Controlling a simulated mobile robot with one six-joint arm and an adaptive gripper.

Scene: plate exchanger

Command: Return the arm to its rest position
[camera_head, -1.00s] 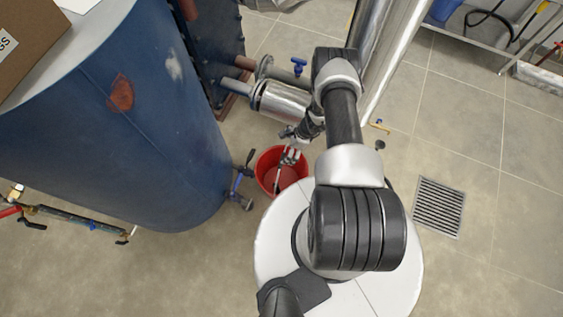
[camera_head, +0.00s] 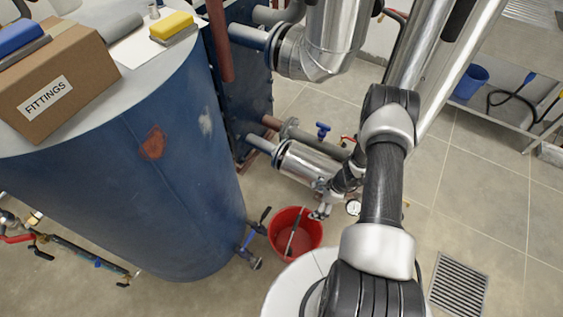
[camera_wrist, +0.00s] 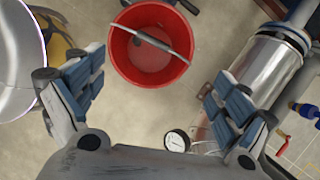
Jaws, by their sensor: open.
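My arm reaches from the bottom right of the head view up and back down to my gripper (camera_head: 319,212). The gripper is small there and hangs by the upper right rim of a red bucket (camera_head: 276,222) on the floor. In the wrist view my gripper (camera_wrist: 155,78) has its two padded fingers spread wide with nothing between them. The red bucket (camera_wrist: 150,62) shows beyond the fingertips, its grey handle (camera_wrist: 158,43) lying across the opening. The gap in height between gripper and bucket is hard to tell.
A large blue tank (camera_head: 190,170) stands left, with a cardboard box (camera_head: 62,85) and a yellow sponge-like block (camera_head: 172,24) on top. Silver piping (camera_head: 308,163) runs close to my wrist, with a round gauge (camera_wrist: 176,141) nearby. Open tiled floor with a drain grate (camera_head: 458,287) lies right.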

